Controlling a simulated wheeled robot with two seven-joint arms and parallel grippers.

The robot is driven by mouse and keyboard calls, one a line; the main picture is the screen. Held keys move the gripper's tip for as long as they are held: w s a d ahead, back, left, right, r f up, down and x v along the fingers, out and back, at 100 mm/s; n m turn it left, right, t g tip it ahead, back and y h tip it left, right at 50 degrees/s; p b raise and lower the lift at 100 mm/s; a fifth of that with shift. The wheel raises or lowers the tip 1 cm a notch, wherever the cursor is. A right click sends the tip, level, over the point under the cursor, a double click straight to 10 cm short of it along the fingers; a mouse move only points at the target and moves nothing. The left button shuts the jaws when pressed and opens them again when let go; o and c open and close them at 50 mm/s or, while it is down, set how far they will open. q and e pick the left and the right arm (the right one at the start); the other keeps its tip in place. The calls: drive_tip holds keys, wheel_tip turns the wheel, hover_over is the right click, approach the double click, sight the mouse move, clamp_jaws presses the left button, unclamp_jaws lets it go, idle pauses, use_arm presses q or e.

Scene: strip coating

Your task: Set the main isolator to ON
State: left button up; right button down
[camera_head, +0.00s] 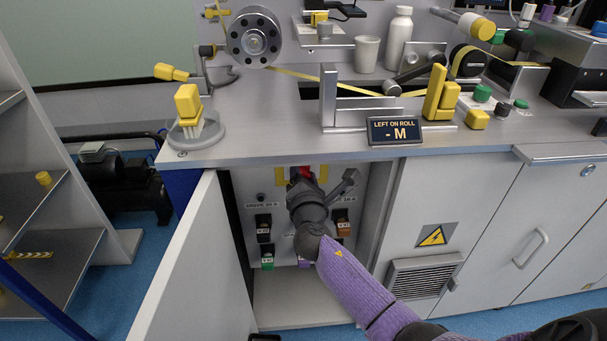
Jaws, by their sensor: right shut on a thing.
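The main isolator (305,172) is at the top of the panel inside the open cabinet under the bench. A bit of its red handle and its yellow backing show above my right gripper. My right gripper (309,186) reaches into the cabinet from the lower right, on the purple arm, and is shut on the red handle. The gripper body and wrist cover most of the handle and the fingertips, so I cannot read the isolator's position. My left gripper is not in view.
The cabinet door (200,270) stands open on the left. Small breakers sit on the panel, one left (263,228) and one right (343,229) of my wrist. The bench edge lies just above the opening. A display (395,130) reads "LEFT ON ROLL - M".

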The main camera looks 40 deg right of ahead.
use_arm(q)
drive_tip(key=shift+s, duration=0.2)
use_arm(e)
drive_tip(key=shift+f, duration=0.1)
use_arm(q)
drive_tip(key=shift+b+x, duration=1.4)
drive_tip(key=shift+b, duration=0.2)
use_arm(e)
drive_tip(key=shift+m, duration=9)
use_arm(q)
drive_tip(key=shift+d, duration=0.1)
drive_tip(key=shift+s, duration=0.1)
use_arm(e)
drive_tip(key=shift+c, duration=2)
unclamp_jaws()
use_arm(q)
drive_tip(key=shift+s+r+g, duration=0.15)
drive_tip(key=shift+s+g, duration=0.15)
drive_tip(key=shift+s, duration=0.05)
use_arm(e)
drive_tip(key=shift+o, duration=1.4)
